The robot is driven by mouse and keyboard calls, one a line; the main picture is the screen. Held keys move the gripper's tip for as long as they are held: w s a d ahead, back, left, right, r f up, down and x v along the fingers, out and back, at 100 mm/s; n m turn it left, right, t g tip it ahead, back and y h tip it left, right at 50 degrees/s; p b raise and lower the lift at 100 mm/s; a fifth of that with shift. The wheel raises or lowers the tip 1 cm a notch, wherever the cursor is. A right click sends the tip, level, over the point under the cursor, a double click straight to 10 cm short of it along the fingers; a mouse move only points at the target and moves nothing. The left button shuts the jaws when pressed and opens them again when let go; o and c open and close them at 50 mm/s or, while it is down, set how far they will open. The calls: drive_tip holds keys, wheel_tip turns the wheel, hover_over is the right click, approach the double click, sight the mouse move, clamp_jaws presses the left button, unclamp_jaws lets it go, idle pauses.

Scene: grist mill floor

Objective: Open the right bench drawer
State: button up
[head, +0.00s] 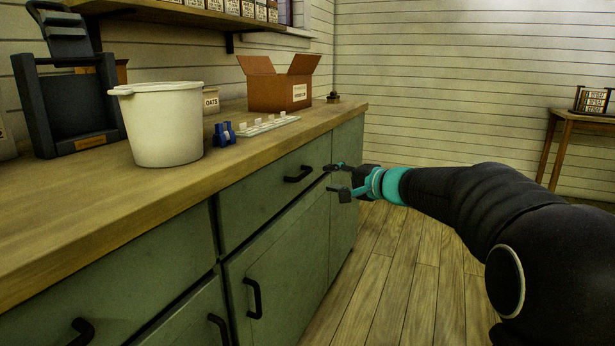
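The right bench drawer (262,196) is a green front under the wooden bench top, and it looks closed. Its black handle (298,174) is near the drawer's right part. My gripper (332,178) is just right of the handle in the picture, with its two dark fingers spread apart and pointing left. The fingers look empty. Whether a fingertip touches the handle, I cannot tell. My arm reaches in from the right.
On the bench top (60,225) stand a white bucket (165,130), a blue object (223,133), a white tray (266,126) and an open cardboard box (280,90). Cabinet doors with black handles are below. The plank floor (375,290) right of the bench is clear. A small table (580,117) stands far right.

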sight(306, 175)
drive_tip(key=x, duration=1)
drive_tip(key=shift+f+p, duration=0.1)
drive_tip(key=shift+p, duration=0.2)
clamp_jaws()
